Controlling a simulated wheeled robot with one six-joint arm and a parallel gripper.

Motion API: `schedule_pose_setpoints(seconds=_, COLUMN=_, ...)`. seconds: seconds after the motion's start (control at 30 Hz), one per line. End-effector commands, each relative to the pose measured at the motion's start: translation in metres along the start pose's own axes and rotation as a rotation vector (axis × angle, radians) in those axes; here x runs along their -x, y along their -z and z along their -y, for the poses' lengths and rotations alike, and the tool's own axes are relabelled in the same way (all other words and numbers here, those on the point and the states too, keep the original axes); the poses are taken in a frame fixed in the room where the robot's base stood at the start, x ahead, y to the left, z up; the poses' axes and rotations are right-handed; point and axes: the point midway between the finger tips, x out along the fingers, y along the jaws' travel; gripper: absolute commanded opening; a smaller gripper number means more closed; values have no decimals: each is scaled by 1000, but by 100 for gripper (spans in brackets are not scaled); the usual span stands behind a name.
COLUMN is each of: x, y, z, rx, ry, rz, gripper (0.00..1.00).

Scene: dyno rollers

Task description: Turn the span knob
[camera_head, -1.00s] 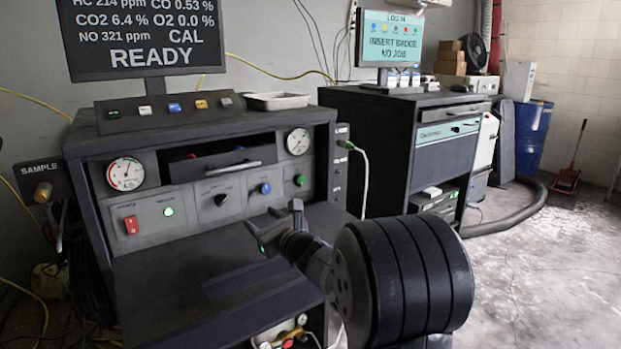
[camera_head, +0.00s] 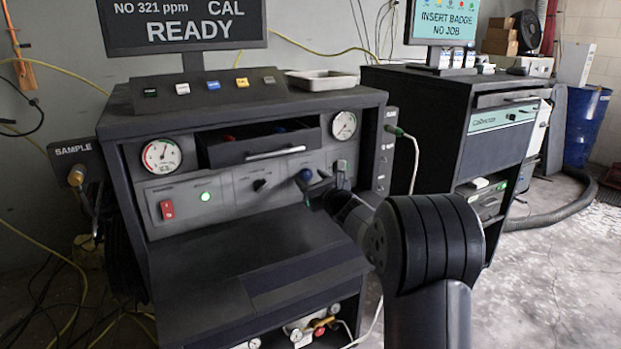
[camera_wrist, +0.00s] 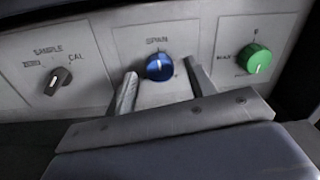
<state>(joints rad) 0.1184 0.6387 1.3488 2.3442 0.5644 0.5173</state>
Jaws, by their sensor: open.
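The span knob (camera_wrist: 160,67) is blue with a white pointer line, under the label SPAN on the grey panel. In the head view the blue knob (camera_head: 304,175) shows just left of my gripper's far finger. My gripper (camera_wrist: 160,90) is open, with one finger to the left of and below the knob and the other to its right. The knob shows between the fingers, and they look apart from it. My gripper also shows in the head view (camera_head: 323,181), close in front of the panel.
A black sample/cal selector knob (camera_wrist: 58,80) is to the left, and a green knob (camera_wrist: 254,58) is to the right. An open drawer (camera_head: 260,146) juts out above the panel. A red switch (camera_head: 167,209) and a lit green button (camera_head: 205,196) are farther left.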

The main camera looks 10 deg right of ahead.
Motion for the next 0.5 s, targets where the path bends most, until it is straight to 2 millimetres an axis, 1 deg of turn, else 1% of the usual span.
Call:
schedule_pose_setpoints(seconds=0.03, x=-4, y=0, z=0, rx=0, ry=-1, rz=0, gripper=52)
schedule_pose_setpoints(seconds=0.13, x=-9, y=0, z=0, rx=0, ry=-1, rz=0, gripper=52)
schedule_pose_setpoints(seconds=0.43, x=-11, y=0, z=0, rx=0, ry=0, rz=0, gripper=52)
schedule_pose_setpoints(seconds=0.47, x=-11, y=0, z=0, rx=0, ry=0, rz=0, gripper=51)
schedule_pose_setpoints(seconds=0.5, x=-11, y=0, z=0, rx=0, ry=0, rz=0, gripper=48)
